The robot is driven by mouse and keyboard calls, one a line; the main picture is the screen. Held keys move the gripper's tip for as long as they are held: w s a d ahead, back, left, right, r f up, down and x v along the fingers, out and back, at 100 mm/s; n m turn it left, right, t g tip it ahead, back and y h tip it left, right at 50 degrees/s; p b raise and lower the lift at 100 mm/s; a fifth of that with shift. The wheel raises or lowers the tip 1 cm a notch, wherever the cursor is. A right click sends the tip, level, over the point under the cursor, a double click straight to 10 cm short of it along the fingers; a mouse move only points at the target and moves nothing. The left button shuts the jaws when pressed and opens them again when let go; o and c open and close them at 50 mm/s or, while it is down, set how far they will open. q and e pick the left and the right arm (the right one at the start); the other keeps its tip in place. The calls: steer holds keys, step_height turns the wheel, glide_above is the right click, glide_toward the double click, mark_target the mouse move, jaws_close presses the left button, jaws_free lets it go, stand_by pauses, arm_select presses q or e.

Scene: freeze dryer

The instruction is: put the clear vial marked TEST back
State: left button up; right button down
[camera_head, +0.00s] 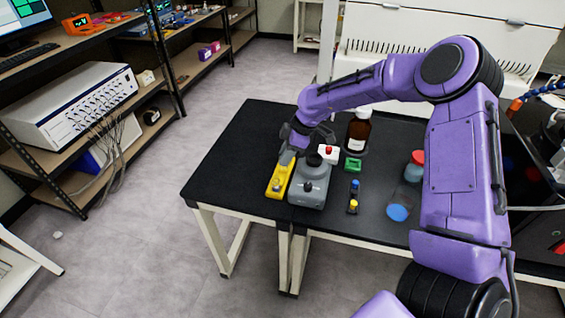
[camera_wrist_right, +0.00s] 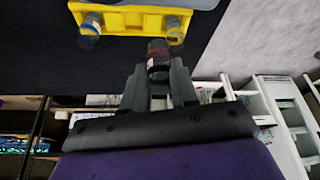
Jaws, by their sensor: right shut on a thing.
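My right gripper (camera_head: 288,156) is above the far end of the yellow rack (camera_head: 273,190) at the table's left side. In the right wrist view the gripper (camera_wrist_right: 158,78) is shut on a small vial (camera_wrist_right: 158,56) with a dark body and a reddish band. I cannot read a TEST mark on it. The yellow rack (camera_wrist_right: 130,20) is just beyond the held vial in that view, with one vial (camera_wrist_right: 89,30) at its left end and another (camera_wrist_right: 175,30) at its right end. Whether the held vial touches the rack I cannot tell. My left gripper is out of view.
A grey device (camera_head: 310,185) stands right beside the rack. A white block with a red top (camera_head: 328,153), a green block (camera_head: 352,165), a brown bottle (camera_head: 358,132) and small blue- and yellow-capped items (camera_head: 354,195) are nearby. A blue-capped bottle (camera_head: 398,212) lies farther right.

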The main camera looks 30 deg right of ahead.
steer(key=w+f, duration=0.1)
steer(key=w+d+f, duration=0.1)
steer(key=f, duration=0.1)
steer(key=w+f, duration=0.1)
steer(key=f, duration=0.1)
steer(key=shift+w+d+p, duration=0.2)
steer(key=shift+w+p, duration=0.1)
steer(key=shift+p, duration=0.05)
step_height(320, 180, down, 2)
steer(key=shift+f+p, duration=0.25)
steer(key=shift+p, duration=0.55)
steer(key=shift+f, duration=0.3)
steer(key=shift+f+b, duration=0.3)
steer(key=shift+b, duration=0.1)
steer(key=c, duration=0.9)
jaws_free()
steer(key=shift+d+r, duration=0.1)
steer(key=shift+r, duration=0.45)
steer(key=b+v, duration=0.2)
steer(key=v, duration=0.9)
steer(key=shift+r, duration=0.25)
